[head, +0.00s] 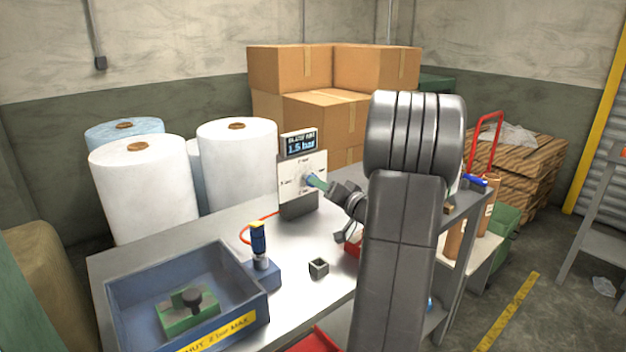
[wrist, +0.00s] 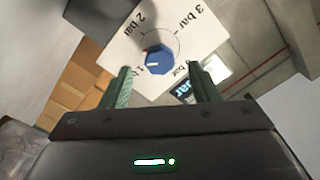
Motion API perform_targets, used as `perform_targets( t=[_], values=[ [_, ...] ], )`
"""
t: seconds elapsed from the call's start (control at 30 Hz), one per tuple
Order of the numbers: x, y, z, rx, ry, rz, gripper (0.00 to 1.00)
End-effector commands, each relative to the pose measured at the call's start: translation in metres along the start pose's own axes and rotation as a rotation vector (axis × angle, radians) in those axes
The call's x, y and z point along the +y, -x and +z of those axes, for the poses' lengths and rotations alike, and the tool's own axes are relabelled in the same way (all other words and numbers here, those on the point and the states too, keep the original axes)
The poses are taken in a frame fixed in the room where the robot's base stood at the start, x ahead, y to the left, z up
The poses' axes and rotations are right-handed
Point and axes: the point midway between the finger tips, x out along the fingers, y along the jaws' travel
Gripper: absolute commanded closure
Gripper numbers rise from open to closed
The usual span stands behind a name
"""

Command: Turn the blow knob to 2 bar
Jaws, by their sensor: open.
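The blue blow knob (wrist: 157,61) sits on a white dial plate (wrist: 205,38), which also shows in the head view (head: 290,185). The plate carries 1 bar, 2 bar and 3 bar marks. A display (head: 299,143) above the plate reads 1.5 bar. My gripper (wrist: 159,68) is open, with one green finger on each side of the knob in the wrist view. Gaps show between the fingers and the knob there; depth is hard to judge. In the head view my gripper (head: 317,181) is at the plate and largely hides the knob.
A blue-grey bin (head: 125,292) holding a green part stands at the front left of the bench (head: 215,222). A blue-and-yellow tool (head: 259,240) and a small square metal piece (head: 319,267) stand nearby. White film rolls (head: 145,190) and cardboard boxes (head: 290,70) are behind.

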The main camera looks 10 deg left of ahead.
Motion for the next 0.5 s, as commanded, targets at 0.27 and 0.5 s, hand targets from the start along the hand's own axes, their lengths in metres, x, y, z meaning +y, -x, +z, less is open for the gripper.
perform_targets(
  t=[0.27,0.5],
  values=[
    [-0.002,-0.043,-0.001,-0.003,-0.001,-0.001,0.45],
    [0.0,-0.054,0.001,-0.002,-0.001,0.0,0.45]
  ],
)
